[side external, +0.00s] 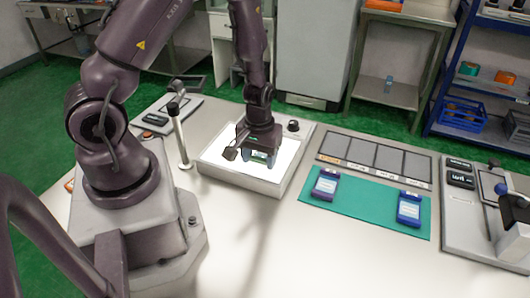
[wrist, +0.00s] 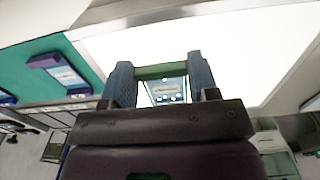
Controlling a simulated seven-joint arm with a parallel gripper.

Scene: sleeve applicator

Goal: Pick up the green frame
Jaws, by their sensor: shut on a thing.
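The green frame (wrist: 153,71) is between the two fingers of my gripper (wrist: 162,80) in the wrist view. It is a small frame with a green edge and a pale, printed middle. In the side view my gripper (side external: 259,152) points down over the lit white panel (side external: 222,155), and a bit of the green frame (side external: 262,156) shows at the fingertips. The fingers are shut on the frame. I cannot tell whether the frame touches the panel.
A dark tray with several compartments (side external: 375,155) lies behind the mat. A post (side external: 180,140) stands left of the panel. A device (side external: 490,205) stands at far right.

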